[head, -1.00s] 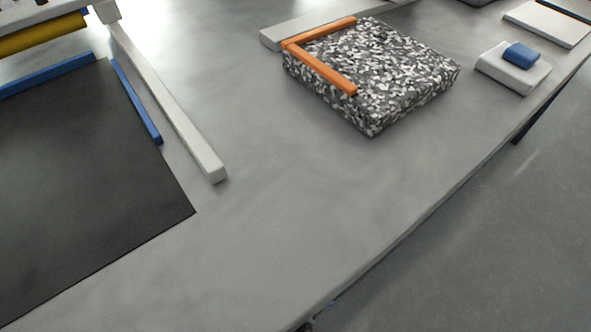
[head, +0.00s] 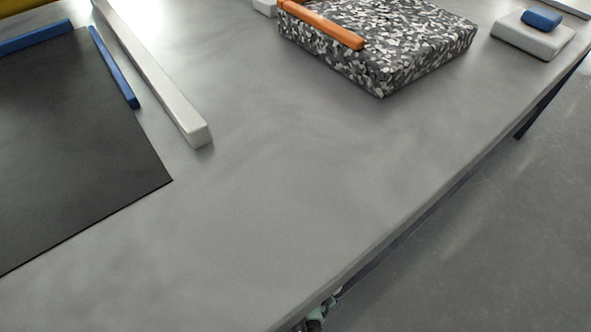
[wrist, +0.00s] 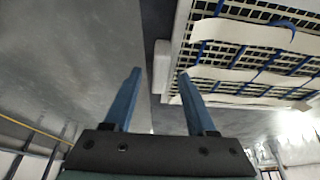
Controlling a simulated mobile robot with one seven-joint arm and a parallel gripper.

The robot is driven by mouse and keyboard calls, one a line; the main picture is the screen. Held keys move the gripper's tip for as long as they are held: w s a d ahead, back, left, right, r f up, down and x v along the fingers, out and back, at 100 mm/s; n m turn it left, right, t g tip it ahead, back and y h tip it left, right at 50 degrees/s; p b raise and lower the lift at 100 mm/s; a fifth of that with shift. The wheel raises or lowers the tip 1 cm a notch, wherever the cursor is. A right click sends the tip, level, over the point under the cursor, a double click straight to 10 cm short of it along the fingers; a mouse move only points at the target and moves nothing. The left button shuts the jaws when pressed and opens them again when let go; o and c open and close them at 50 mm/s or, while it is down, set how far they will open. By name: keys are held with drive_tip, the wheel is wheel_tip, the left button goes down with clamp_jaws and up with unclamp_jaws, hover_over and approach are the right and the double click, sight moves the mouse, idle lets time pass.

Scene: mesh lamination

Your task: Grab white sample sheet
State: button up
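My gripper (wrist: 160,74) shows in the wrist view with its two blue fingers apart and nothing between them. To its right is a pale-framed rack or panel (wrist: 245,62) with a dark grid, blue strips and several cream-white pieces (wrist: 243,35) across it. I cannot tell whether any of these pieces is the white sample sheet. No loose white sheet is clear in the head view.
The grey table (head: 250,190) is clear in the middle. A black mat (head: 70,150) with blue edge bars (head: 113,67) and a white bar (head: 155,75) lie left. A speckled block (head: 385,50) with an orange bar (head: 325,27) and a white block with a blue top (head: 533,35) stand behind.

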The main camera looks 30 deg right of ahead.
clamp_jaws()
idle(1.2)
